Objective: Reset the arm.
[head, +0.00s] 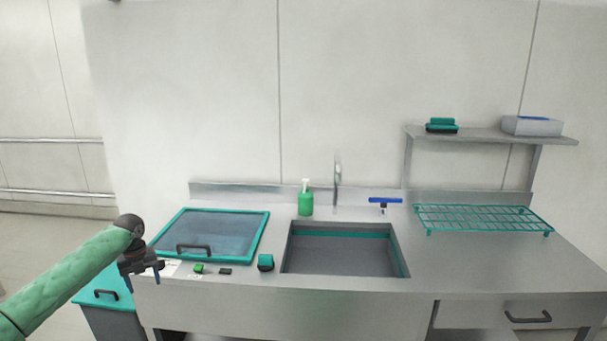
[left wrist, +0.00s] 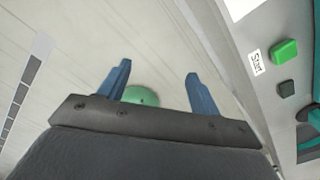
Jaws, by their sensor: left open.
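My left arm (head: 75,275) is green and reaches in from the left edge of the head view. My left gripper (head: 143,279) hangs by the left front corner of the steel counter, beside the green-rimmed lid. In the left wrist view its two blue fingers (left wrist: 160,92) stand wide apart with nothing held between them. A round green shape (left wrist: 141,96) shows between and beyond the fingers, well below; I cannot tell what it is. My right gripper is not in view.
The steel counter (head: 345,283) holds a lidded basin (head: 215,232), a sink (head: 340,255), a green soap bottle (head: 305,202) and a green wire rack (head: 480,218). A green start button (left wrist: 284,51) lies near the gripper. A teal bin (head: 105,290) stands below left.

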